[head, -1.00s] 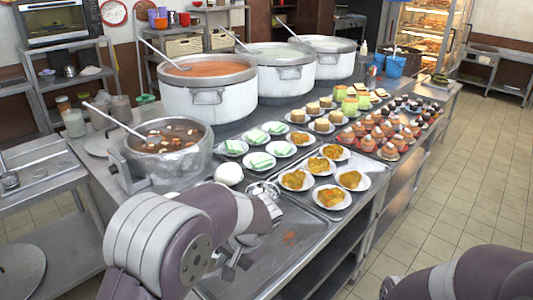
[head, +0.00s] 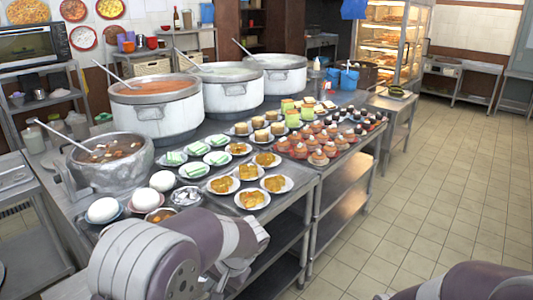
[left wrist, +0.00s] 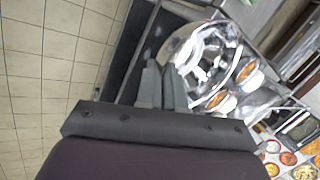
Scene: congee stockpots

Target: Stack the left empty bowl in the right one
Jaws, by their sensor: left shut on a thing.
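My left gripper (left wrist: 163,85) has its two fingers close together at the rim of a shiny metal bowl (left wrist: 185,42) in the left wrist view, and it is shut on that bowl. In the head view my left gripper (head: 225,278) is low in the picture, partly covered by my own arm, and the held bowl cannot be made out there. A shiny metal bowl (head: 187,195) stands on the counter beside the plates of yellow food.
Plates of yellow cakes (head: 251,198) and green cakes (head: 194,170) fill the counter beyond the bowl. White domed items (head: 145,200) and a dented pot (head: 112,165) stand to the left. A large stockpot (head: 157,112) stands behind. The tiled floor (head: 420,190) at the right is clear.

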